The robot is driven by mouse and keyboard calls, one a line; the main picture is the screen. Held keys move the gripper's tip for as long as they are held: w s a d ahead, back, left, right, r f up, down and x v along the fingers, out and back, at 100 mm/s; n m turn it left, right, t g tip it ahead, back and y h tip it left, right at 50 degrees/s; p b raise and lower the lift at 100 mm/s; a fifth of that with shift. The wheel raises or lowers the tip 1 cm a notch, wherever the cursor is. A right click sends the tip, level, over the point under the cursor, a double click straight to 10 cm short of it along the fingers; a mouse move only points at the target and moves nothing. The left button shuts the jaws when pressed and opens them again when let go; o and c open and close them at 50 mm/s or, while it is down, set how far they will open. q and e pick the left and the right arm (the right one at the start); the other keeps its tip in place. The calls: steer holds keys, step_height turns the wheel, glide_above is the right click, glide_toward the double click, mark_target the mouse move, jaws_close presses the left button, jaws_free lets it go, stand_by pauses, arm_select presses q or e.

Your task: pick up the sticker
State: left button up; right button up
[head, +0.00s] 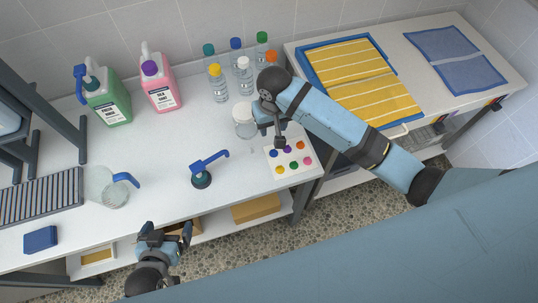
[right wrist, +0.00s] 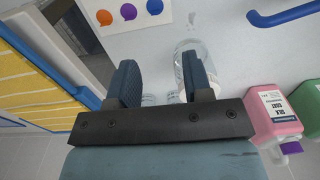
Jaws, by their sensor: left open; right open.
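A white sticker sheet (head: 287,162) with several round coloured stickers lies near the front right corner of the white table. In the right wrist view part of the sheet (right wrist: 112,24) shows at the top with an orange, a purple and a blue dot. My right gripper (head: 279,135) is open and empty above the sheet's far edge; its fingers also show in the right wrist view (right wrist: 159,64). My left gripper (head: 168,232) is open and empty off the table's front edge.
A clear jar (head: 244,129) stands beside my right gripper. Several capped bottles (head: 219,91), a pink jug (head: 161,94) and a green jug (head: 110,105) stand behind. A yellow towel (head: 358,77) lies right.

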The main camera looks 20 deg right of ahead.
glide_above(273, 149)
step_height(273, 149, down, 8)
steer(key=shift+s+a+f, duration=0.1)
steer(key=shift+a, duration=0.05)
steer(key=shift+d+f, duration=0.2)
steer(key=shift+f, duration=2.5)
steer(key=c, duration=0.8)
